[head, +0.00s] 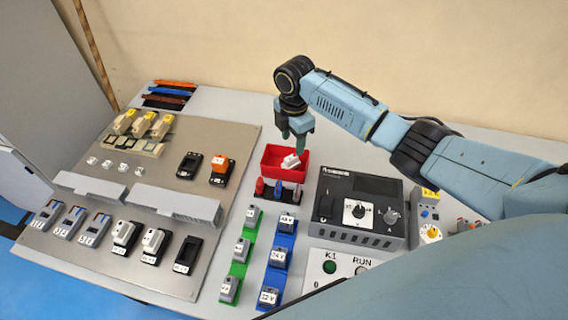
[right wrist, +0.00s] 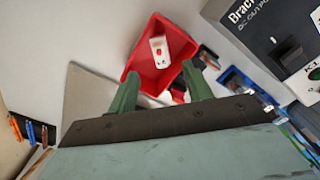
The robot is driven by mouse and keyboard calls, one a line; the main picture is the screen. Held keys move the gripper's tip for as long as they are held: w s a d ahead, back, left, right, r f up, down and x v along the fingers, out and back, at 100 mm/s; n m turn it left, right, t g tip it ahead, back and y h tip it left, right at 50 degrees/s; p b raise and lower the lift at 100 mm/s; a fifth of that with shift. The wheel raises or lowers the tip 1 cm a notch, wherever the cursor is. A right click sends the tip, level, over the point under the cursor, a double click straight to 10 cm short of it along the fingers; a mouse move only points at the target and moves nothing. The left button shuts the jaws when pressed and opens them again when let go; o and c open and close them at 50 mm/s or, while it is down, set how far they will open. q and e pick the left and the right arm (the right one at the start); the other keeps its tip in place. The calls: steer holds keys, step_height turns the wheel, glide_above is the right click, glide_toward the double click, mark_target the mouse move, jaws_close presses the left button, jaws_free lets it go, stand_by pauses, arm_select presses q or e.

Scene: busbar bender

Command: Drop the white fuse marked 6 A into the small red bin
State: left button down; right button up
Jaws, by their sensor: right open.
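The small red bin (head: 270,171) stands on the grey table at the middle of the head view. A white fuse (head: 290,161) lies tilted inside it; its marking is too small to read. In the right wrist view the white fuse (right wrist: 159,51) with a red mark lies in the red bin (right wrist: 147,78), apart from my fingers. My right gripper (head: 297,138) is just above the bin, open and empty, pointing down. Its green fingers (right wrist: 160,95) are apart in the right wrist view. My left gripper is not in view.
A black control box (head: 345,185) stands right of the bin. A panel with breakers and fuse holders (head: 75,245) lies left. Green (head: 236,268) and blue (head: 275,275) racks of labelled fuses stand in front. Small red, blue and dark items (head: 277,190) stand close before the bin.

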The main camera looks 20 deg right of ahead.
step_height(320, 180, up, 10)
stand_by(0.3)
steer(key=shift+f, duration=0.1)
